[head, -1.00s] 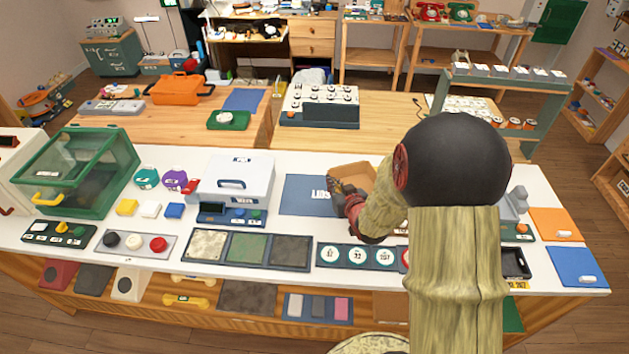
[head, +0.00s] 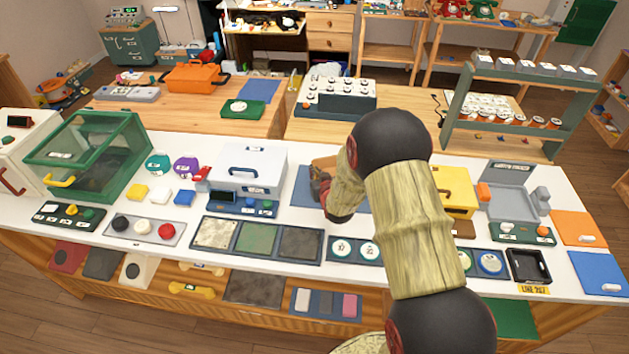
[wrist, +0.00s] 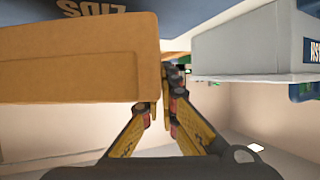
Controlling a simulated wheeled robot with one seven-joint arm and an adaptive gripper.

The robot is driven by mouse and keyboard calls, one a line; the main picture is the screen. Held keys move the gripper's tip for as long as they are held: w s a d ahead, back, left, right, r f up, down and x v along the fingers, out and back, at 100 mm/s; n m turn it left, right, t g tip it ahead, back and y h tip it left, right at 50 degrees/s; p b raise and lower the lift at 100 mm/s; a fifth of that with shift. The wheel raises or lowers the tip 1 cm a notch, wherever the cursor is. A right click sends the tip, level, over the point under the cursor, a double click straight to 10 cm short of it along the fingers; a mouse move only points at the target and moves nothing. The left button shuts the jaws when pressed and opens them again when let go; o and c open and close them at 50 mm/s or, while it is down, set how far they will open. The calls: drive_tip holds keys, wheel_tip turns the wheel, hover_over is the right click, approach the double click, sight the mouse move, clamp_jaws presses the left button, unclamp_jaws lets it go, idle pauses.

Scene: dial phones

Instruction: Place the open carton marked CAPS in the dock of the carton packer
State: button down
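An open brown cardboard carton (head: 322,163) shows beside my gripper at the blue LIDS mat (head: 302,190); my arm hides much of it. In the wrist view the carton (wrist: 80,60) fills the upper left, and no CAPS marking shows. My gripper (wrist: 161,100) has its fingers close together at the carton's right edge, apparently pinching its wall. In the head view my gripper (head: 322,190) is small and partly hidden by my wrist. A grey machine with a raised panel (head: 510,175) and an orange lever stands at the counter's right; its lettering is too small to read.
A white box (head: 248,168) stands left of the mat and shows close on the right in the wrist view (wrist: 250,45). A yellow box (head: 457,185) stands between my arm and the grey machine. A black tray (head: 528,266) and round-labelled pads (head: 355,250) line the front.

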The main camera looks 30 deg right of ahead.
drive_tip(key=shift+w+a+f, duration=0.1)
drive_tip(key=shift+w+f, duration=0.15)
drive_tip(key=shift+f, duration=0.05)
drive_tip(key=shift+f+b, duration=0.55)
drive_tip(key=shift+f, duration=0.85)
drive_tip(key=shift+f, duration=0.2)
drive_tip(key=c, duration=2)
unclamp_jaws()
drive_tip(key=shift+c, duration=0.2)
drive_tip(key=shift+r, duration=0.15)
